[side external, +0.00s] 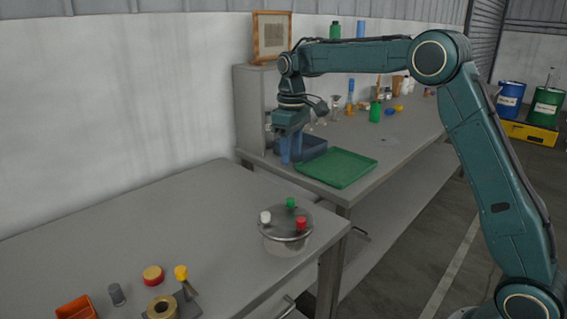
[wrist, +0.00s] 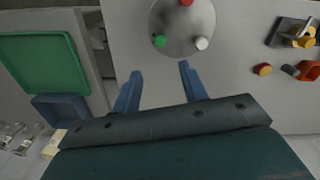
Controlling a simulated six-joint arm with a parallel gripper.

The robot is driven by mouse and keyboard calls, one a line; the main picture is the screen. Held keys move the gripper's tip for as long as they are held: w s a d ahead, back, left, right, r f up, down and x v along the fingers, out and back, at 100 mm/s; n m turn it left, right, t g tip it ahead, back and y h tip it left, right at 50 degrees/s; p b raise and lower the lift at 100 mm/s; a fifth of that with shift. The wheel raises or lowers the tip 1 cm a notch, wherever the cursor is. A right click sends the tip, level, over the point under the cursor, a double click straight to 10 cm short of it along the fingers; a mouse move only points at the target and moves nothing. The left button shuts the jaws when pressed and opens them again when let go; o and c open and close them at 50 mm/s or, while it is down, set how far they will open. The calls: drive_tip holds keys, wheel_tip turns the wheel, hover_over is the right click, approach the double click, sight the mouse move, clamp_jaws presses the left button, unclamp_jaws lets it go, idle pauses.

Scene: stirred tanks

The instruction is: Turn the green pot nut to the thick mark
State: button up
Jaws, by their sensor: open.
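The metal pot (side external: 287,236) stands near the right end of the near bench, with green, white and red nuts on its round lid. The green pot nut (side external: 291,202) is on the lid's far side; it also shows in the wrist view (wrist: 159,41), at the lid's lower left. The white nut (wrist: 202,43) and the red nut (wrist: 187,2) are also on the lid. My gripper (side external: 290,161) is over the other bench by a blue tray, away from the pot. In the wrist view its blue fingers (wrist: 161,72) are apart and empty. I cannot make out a thick mark.
A green tray (side external: 336,167) and a blue tray (side external: 312,147) lie on the far bench. A red-and-yellow cap (side external: 153,275), a brass ring (side external: 162,307) and an orange bin (side external: 76,308) are at the near bench's front. The bench's middle is clear.

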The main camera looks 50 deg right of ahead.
sight(290, 199)
wheel_tip(290, 199, down, 14)
drive_tip(key=shift+r, duration=0.25)
idle(0.5)
clamp_jaws()
drive_tip(key=shift+m, duration=0.4)
drive_tip(key=m, duration=1.1)
idle(0.5)
